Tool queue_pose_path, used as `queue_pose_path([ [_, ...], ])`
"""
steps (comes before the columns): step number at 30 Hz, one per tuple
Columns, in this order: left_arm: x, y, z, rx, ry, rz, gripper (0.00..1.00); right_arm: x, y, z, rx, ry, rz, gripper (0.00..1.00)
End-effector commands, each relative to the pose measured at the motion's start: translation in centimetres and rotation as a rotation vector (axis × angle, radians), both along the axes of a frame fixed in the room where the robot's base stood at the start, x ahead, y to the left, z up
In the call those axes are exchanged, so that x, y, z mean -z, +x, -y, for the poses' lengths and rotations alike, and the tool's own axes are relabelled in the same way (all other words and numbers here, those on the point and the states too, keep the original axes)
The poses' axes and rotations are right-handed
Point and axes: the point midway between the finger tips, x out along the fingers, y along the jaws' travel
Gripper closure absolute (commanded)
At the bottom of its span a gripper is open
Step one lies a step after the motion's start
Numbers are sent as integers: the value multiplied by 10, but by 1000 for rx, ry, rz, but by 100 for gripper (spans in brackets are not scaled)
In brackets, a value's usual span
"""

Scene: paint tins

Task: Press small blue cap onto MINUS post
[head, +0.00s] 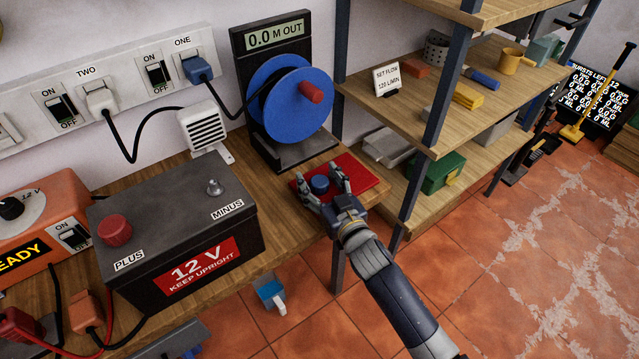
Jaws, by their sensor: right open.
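The small blue cap (319,185) sits on a red mat (362,172) near the right end of the wooden bench. My right gripper (324,186) is open, with one finger on each side of the cap. I cannot tell whether the fingers touch it. The MINUS post (214,187) is a bare metal stud on top of the dark 12 V battery (160,215), left of the gripper. A red cap (114,230) covers the PLUS post. My left gripper is not in view.
A hose reel (290,105) with a blue disc and red knob stands behind the mat. A small white slatted unit (205,127) stands behind the battery. A shelf post (408,190) rises right of the mat. The bench between battery and mat is clear.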

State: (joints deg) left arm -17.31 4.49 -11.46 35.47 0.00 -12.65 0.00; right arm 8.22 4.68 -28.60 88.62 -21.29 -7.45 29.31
Motion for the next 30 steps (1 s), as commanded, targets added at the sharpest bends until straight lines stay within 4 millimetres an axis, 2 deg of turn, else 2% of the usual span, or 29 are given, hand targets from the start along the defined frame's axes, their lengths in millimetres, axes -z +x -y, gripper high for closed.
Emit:
queue_pose_path([
  [1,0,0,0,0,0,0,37,0,0,0,0,0,0,41],
  [2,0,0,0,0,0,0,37,0,0,0,0,0,0,45],
  [7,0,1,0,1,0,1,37,0,0,0,0,0,0,84],
  [8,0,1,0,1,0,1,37,0,0,0,0,0,0,86],
  [20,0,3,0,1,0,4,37,-3,0,1,0,0,2,86],
  [24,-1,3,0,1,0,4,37,-13,0,1,0,-1,4,86],
  [29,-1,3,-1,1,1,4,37,-38,0,0,-1,0,7,86],
  [30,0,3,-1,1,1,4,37,-35,-7,-1,-2,2,-1,86],
])
